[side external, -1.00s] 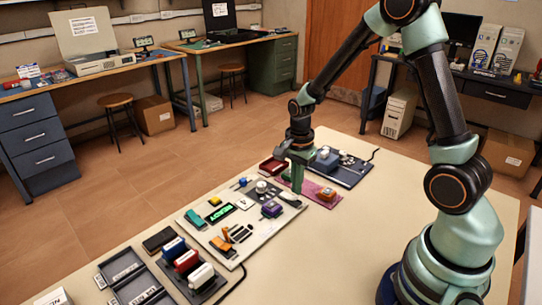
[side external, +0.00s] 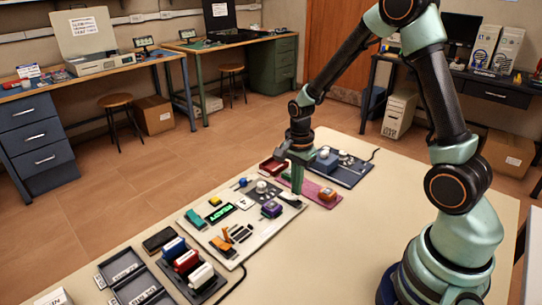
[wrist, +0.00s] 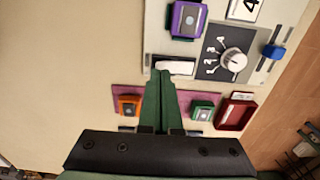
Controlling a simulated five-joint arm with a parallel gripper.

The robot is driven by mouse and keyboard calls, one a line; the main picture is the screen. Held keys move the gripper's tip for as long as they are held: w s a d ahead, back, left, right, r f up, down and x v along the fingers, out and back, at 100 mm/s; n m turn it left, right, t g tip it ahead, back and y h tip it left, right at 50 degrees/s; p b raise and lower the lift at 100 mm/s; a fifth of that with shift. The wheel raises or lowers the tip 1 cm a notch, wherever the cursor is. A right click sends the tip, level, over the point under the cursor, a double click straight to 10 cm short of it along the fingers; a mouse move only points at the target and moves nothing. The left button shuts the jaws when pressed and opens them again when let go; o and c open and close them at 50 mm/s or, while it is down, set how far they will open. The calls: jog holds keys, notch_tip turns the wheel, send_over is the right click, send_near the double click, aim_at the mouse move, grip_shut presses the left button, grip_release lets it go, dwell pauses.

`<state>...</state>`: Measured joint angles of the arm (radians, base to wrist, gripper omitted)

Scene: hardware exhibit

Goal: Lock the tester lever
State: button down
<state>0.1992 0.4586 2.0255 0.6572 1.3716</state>
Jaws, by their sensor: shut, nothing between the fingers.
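The tester is a pale panel (side external: 262,232) on the table, with a lit green READY display (side external: 235,215), a purple module (side external: 271,209) and a dial (side external: 262,187). A white lever-like part (side external: 289,196) sits at its edge nearest my gripper; it also shows in the wrist view (wrist: 175,67). I cannot tell whether it is locked. My gripper (side external: 297,190) points down with green fingers shut and empty. In the wrist view the fingertips (wrist: 160,75) are right beside the white part, at the panel edge; contact is unclear.
A magenta strip (side external: 312,187) with an orange module (side external: 327,195) lies just beyond the fingers. A dark red box (wrist: 237,112) and a blue-grey device (side external: 345,165) are close by. The rack of coloured modules (side external: 190,265) is at front. The table's right side is clear.

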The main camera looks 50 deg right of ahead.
aim_at(295, 197)
jog(key=shift+f, duration=1)
jog(key=shift+r, duration=3.5)
jog(key=shift+r, duration=0.1)
jog(key=s+a+r+n+t, duration=0.2)
jog(key=s+a+r+n, duration=0.1)
jog(key=r+n, duration=0.4)
jog(key=s+a+r+n+t, duration=0.3)
jog(key=r+n, duration=0.5)
jog(key=n, duration=0.3)
jog(key=s+a, duration=0.1)
jog(key=s, duration=0.1)
jog(key=shift+s+a+t, duration=0.25)
jog(key=shift+s+t, duration=0.05)
jog(key=shift+s, duration=0.05)
